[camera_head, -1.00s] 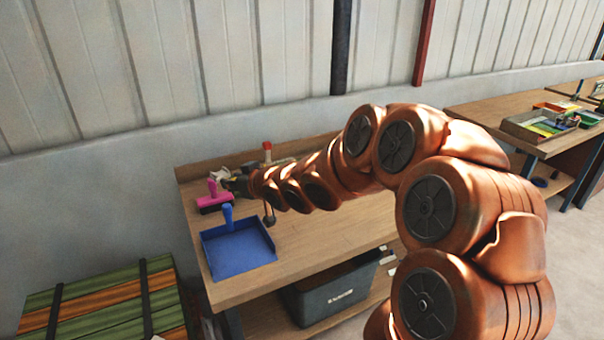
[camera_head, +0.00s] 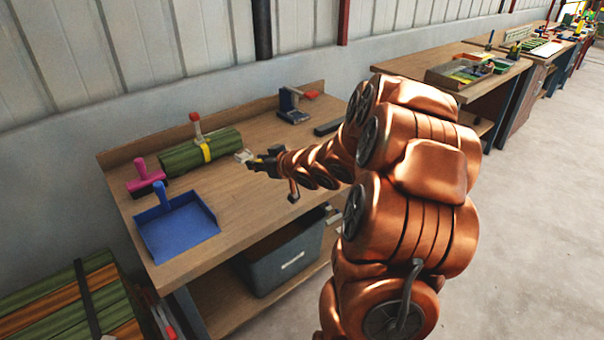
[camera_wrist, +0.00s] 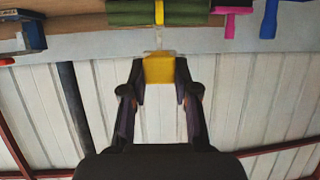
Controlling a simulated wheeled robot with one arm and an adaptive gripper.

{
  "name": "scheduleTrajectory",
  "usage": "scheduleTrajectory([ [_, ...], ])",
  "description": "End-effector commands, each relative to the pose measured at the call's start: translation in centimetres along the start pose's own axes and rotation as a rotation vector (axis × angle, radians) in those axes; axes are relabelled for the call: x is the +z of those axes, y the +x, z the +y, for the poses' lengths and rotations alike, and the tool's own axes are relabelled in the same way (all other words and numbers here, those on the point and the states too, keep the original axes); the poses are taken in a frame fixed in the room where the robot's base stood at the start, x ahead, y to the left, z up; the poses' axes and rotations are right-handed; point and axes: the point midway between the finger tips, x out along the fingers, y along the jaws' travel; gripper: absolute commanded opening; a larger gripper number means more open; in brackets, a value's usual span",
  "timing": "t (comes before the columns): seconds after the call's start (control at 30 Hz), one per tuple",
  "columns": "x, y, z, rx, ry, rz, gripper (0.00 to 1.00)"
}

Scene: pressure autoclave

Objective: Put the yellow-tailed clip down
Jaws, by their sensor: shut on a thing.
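My gripper (camera_wrist: 160,70) is shut on the yellow tail (camera_wrist: 158,68) of the clip, which sits squarely between the two dark fingers in the wrist view. In the head view my gripper (camera_head: 264,163) is over the wooden bench (camera_head: 245,200), with the clip's pale body (camera_head: 243,156) ahead of it. The clip is just right of a green roll (camera_head: 190,160) with a yellow band (camera_head: 205,150). I cannot tell whether the clip touches the bench; no other clip is clearly seen.
A blue tray (camera_head: 178,228) and a pink-handled tool (camera_head: 145,180) are at the bench's left. A dark blue stand (camera_head: 291,106) with a red handle is at the back. A grey bin (camera_head: 280,258) is below.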

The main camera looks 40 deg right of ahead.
Motion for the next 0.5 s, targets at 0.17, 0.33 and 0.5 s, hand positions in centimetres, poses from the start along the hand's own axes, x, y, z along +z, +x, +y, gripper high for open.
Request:
scheduleTrajectory([
  [0.17, 3.6, -1.9, 3.6, 0.036, 0.016, -0.002, 0.0],
  [0.33, 6.9, -4.0, 6.5, 0.063, 0.029, -0.002, 0.0],
  [0.5, 9.9, -6.0, 8.6, 0.088, 0.038, -0.003, 0.0],
])
